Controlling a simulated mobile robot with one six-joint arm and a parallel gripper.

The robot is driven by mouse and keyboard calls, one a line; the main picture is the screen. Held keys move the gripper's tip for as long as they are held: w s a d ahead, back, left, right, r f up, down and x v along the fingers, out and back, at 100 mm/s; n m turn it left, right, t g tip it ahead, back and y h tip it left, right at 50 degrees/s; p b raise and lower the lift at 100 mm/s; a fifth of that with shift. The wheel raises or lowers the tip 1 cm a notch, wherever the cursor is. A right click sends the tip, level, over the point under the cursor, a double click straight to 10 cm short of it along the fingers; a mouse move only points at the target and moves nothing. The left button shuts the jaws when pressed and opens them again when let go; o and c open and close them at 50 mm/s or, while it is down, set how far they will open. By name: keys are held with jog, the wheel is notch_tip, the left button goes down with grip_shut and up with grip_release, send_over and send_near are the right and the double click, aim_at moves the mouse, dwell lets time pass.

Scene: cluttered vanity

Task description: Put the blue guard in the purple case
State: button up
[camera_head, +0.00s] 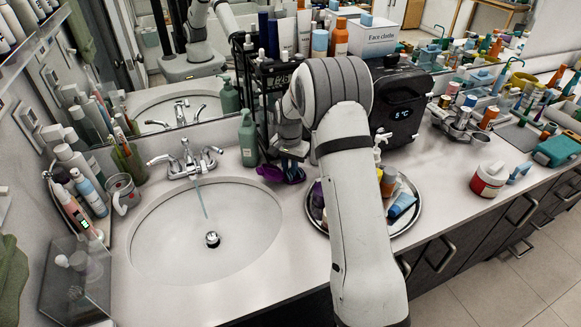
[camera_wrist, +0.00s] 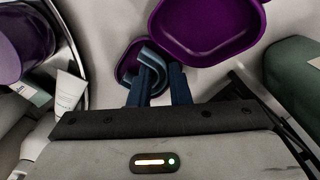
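The purple case lies open on the counter behind the sink's right side in the head view, with one shell (camera_head: 270,173) showing left of my gripper (camera_head: 292,172). In the wrist view a larger purple shell (camera_wrist: 205,50) is at the top and a smaller purple part (camera_wrist: 127,66) is left of the fingertips. The blue guard (camera_wrist: 151,56), a curved grey-blue piece, is at the fingertips of my gripper (camera_wrist: 164,77), overlapping the smaller purple part. The two dark blue fingers are a little apart. I cannot tell whether they grip the guard or whether it touches the case.
A green pump bottle (camera_head: 248,140) stands left of the black rack (camera_head: 262,105). A round metal tray (camera_head: 413,218) with tubes and bottles is to the right, partly behind my arm. The sink (camera_head: 205,235) is at front left. A black box (camera_head: 402,105) stands behind.

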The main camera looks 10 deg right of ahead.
jog(key=shift+o, duration=0.3)
jog(key=shift+r, duration=0.1)
jog(key=shift+w+r, duration=0.15)
jog(key=shift+r, duration=0.35)
notch_tip(320, 180, up, 11)
jog(key=b, duration=0.1)
jog(key=s+r+n+t, duration=0.15)
jog(key=s+r, duration=0.25)
jog(key=s, duration=0.4)
jog(key=s+r+n, duration=0.2)
jog(key=s+r, duration=0.3)
jog(key=s, duration=0.3)
jog(key=s+f+n, duration=0.1)
jog(key=s+n, duration=0.1)
jog(key=s, duration=0.8)
jog(key=s+f+n+t, duration=0.1)
jog(key=s+f+n, duration=0.1)
jog(key=s, duration=0.8)
jog(key=shift+d, duration=0.25)
jog(key=shift+s, duration=0.1)
